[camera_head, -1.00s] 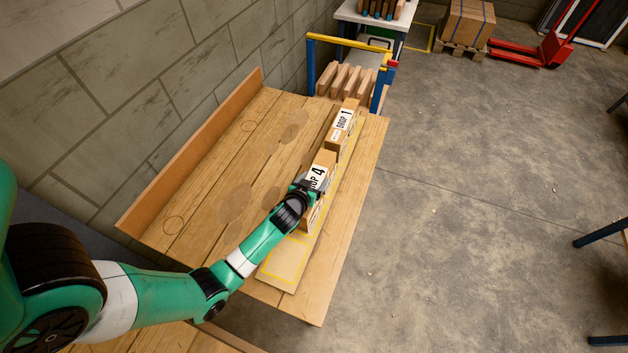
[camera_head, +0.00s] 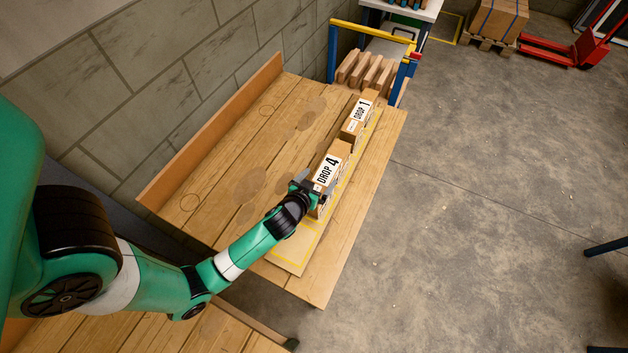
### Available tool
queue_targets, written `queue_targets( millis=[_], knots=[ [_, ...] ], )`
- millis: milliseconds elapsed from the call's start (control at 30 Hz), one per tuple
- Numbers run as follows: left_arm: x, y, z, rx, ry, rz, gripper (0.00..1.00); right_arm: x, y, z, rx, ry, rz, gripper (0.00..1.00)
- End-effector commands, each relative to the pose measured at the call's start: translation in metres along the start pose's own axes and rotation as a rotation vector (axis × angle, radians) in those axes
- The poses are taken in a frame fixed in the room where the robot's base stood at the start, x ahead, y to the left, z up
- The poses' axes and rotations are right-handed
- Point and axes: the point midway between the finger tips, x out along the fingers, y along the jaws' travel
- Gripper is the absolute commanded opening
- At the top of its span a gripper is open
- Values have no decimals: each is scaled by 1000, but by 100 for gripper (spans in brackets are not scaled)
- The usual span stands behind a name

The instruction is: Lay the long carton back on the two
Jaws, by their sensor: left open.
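Two cartons stand in a row on the wooden bench. The gripper hides part of that carton's near end. I cannot make out a separate long carton. My right gripper is not in view.
The bench top (camera_head: 215,180) is clear left of the cartons, with a raised wooden board (camera_head: 215,130) along the wall. A yellow-outlined strip (camera_head: 297,246) lies under the row. A blue and yellow frame (camera_head: 371,32) with wooden blocks (camera_head: 364,70) stands beyond.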

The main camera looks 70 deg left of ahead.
Motion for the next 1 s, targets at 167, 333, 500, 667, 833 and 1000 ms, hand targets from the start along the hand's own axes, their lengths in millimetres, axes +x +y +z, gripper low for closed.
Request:
queue_targets(
  millis=[167, 333, 500, 667, 833, 1000],
  knots=[
    [-32, 1, 0, 1, -1, 2, 100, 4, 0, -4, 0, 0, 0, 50],
    [-40, 0, 0, 0, 0, -1, 100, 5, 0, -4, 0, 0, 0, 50],
    [-39, 0, 0, 0, 0, -1, 100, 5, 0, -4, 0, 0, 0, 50],
    [-39, 1, -2, -1, 3, 1, 100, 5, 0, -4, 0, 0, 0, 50],
    [-38, 39, -62, -23, 103, 88, 100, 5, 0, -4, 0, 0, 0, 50],
    [-80, 128, -215, -65, 370, 320, 100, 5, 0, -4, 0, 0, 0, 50]
  ],
)
